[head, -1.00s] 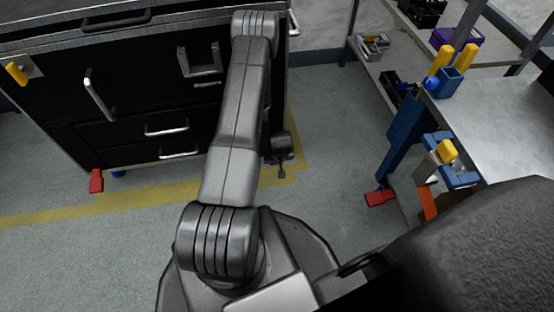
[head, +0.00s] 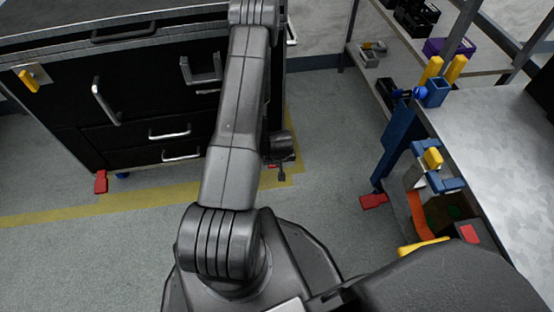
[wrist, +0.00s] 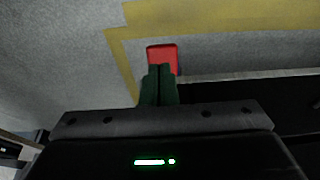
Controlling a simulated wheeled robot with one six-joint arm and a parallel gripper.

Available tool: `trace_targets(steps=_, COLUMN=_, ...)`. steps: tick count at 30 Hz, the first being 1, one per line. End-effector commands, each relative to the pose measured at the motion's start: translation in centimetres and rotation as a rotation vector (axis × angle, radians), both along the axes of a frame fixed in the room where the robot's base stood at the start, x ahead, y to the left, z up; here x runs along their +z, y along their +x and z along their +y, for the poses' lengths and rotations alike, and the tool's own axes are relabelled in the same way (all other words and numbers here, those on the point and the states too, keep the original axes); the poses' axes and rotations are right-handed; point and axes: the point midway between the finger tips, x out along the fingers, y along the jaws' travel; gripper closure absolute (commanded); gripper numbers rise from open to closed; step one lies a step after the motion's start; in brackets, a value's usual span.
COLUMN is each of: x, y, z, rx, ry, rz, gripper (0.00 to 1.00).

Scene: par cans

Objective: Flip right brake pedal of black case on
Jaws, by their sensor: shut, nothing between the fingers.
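The black case (head: 70,90) stands at the left in the head view, with silver handles and drawers. A red pedal (head: 100,182) sticks out at the foot of its left corner. The right brake pedal shows as a red block in the wrist view (wrist: 162,53), just beyond my fingertips; its lower part is hidden by them. Only a small bit of red shows beside my gripper (head: 281,172) in the head view, where my arm hides the case's right lower corner. My gripper is shut and empty, low by the floor. I cannot tell whether it touches the pedal.
A grey workbench (head: 490,135) with blue legs stands at the right, with another red pedal (head: 373,201) at its foot. A shelf (head: 372,63) with bins is behind. Yellow tape (head: 60,216) marks the grey floor; the floor between case and bench is clear.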

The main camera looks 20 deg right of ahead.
Motion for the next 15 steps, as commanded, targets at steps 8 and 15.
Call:
trace_targets(steps=8, x=3.3, y=-2.5, z=0.5, rx=-0.002, ry=0.001, rz=0.000, gripper=1.00)
trace_targets(steps=15, x=3.6, y=-2.8, z=0.6, rx=-0.002, ry=0.000, rz=-0.001, gripper=1.00)
